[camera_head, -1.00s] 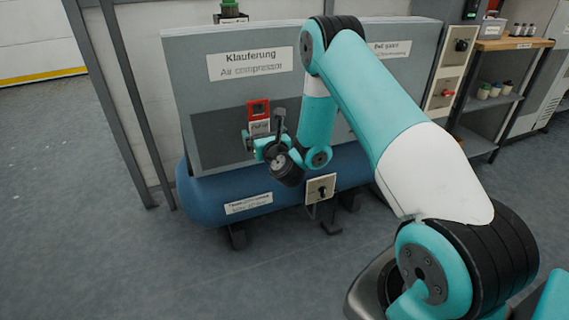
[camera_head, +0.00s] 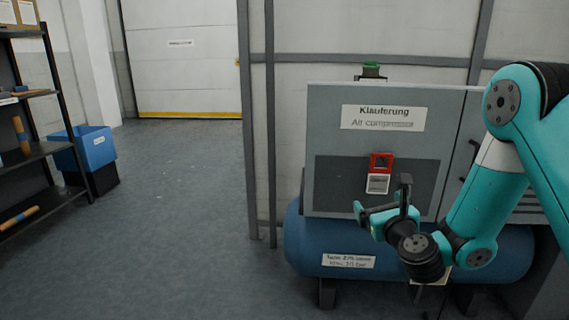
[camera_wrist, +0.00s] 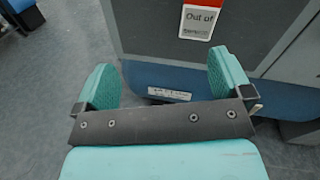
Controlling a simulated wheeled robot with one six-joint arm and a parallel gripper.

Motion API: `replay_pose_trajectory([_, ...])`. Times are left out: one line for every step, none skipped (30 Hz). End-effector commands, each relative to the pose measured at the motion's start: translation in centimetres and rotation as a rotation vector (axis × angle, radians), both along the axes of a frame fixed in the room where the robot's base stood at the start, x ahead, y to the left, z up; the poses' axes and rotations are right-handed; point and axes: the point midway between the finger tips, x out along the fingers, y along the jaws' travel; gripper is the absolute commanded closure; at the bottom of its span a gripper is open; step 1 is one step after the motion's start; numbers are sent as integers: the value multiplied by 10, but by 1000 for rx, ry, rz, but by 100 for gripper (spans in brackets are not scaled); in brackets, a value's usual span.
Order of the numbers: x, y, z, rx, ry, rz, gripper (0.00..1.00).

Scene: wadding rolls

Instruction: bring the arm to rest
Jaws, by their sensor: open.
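My gripper (camera_head: 374,216) is open, with nothing between its fingers. It is held out in front of the air compressor (camera_head: 325,130), below the red and white tag (camera_head: 379,173) on the panel. In the wrist view my gripper (camera_wrist: 166,80) shows two teal fingers spread wide apart. The tag (camera_wrist: 198,20), partly cut off and reading "Out of", is beyond them. My arm is bent and enters from the right side of the head view. Whether the fingers touch the compressor cannot be told for certain; they look apart from it.
The compressor's blue tank (camera_head: 305,245) stands on short legs behind my arm. A dark shelf (camera_head: 42,150) with cardboard-coloured rolls (camera_head: 20,134) and a blue bin (camera_head: 94,147) are at the left. Open grey floor (camera_head: 190,200) lies between them, before a white door (camera_head: 185,60).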

Motion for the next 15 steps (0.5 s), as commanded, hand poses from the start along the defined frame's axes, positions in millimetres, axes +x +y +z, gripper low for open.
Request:
replay_pose_trajectory([-3,25,17,-113,-1,108,3])
replay_pose_trajectory([-7,41,25,-199,5,182,3])
replay_pose_trajectory([-14,63,35,-328,4,285,3])
replay_pose_trajectory([-22,79,42,-430,-2,366,3])
replay_pose_trajectory([-30,94,48,-536,-10,447,3])
replay_pose_trajectory([-44,113,54,-675,-28,555,3])
replay_pose_trajectory([-56,125,58,-778,-44,632,3])
replay_pose_trajectory([-68,136,61,-881,-64,711,3])
replay_pose_trajectory([-86,148,65,-1018,-96,812,3])
replay_pose_trajectory([-100,156,67,-1119,-122,890,3])
replay_pose_trajectory([-115,162,68,-1218,-152,966,3])
replay_pose_trajectory([-135,168,70,-1349,-196,1066,3])
replay_pose_trajectory([-151,171,70,-1444,-232,1141,3])
replay_pose_trajectory([-166,173,71,-1534,-270,1215,3])
replay_pose_trajectory([-186,172,70,-1646,-322,1309,3])
